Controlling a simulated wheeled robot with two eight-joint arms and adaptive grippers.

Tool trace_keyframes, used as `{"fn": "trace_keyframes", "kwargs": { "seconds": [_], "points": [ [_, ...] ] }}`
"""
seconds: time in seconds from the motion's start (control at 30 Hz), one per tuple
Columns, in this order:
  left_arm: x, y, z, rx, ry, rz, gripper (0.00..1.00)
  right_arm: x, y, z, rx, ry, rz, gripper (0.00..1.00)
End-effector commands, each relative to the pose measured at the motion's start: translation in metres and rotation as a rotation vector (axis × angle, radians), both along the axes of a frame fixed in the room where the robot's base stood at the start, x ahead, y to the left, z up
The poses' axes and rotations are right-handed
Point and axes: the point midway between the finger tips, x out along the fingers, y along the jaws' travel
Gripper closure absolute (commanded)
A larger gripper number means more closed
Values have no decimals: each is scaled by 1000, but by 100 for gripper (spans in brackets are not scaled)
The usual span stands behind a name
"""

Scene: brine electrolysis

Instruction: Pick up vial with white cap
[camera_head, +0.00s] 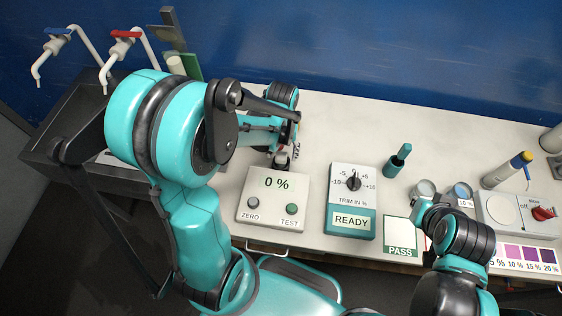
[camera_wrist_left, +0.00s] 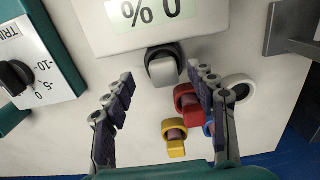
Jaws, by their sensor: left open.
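In the left wrist view a small vial with a white cap and a dark ring (camera_wrist_left: 163,71) stands beside the 0 % display box (camera_wrist_left: 150,22). My left gripper (camera_wrist_left: 163,84) is open, with its two fingers on either side of the vial's line and apart from it. A red-capped vial (camera_wrist_left: 184,98), a yellow-capped one (camera_wrist_left: 176,149) and a partly hidden blue one are close by. In the head view my left gripper (camera_head: 283,150) is low behind the display box (camera_head: 273,197) and mostly covers the vials.
The trim box (camera_head: 351,205) marked READY stands right of the display box. A teal bottle (camera_head: 398,160) is behind it. A white-ringed round thing (camera_wrist_left: 240,88) is beside one left finger. A sink with taps (camera_head: 123,48) is at far left. The table's back middle is clear.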

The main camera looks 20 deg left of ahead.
Motion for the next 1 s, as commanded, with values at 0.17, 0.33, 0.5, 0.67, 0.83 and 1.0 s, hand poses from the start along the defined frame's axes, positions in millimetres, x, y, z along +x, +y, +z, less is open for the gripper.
{"fn": "trace_keyframes", "kwargs": {
  "seconds": [0.17, 0.33, 0.5, 0.67, 0.83, 1.0],
  "points": [
    [2, 5, -30, 0, -1, 0, 43, 0, 0, -13, 0, 0, 0, 100],
    [2, 5, -47, 0, -1, -1, 43, 0, 0, -17, 0, 0, 0, 100],
    [2, 5, -48, 1, -2, -1, 43, 0, 0, -17, 0, 0, 0, 100],
    [2, 5, -47, 1, -2, -1, 64, 0, 0, -16, 0, 0, 0, 100],
    [2, 5, -47, 1, -2, -1, 97, 0, 0, -16, 0, 0, 0, 100],
    [2, 5, -47, 1, -2, -1, 97, 0, 0, -16, 0, 0, 0, 100]
  ]
}}
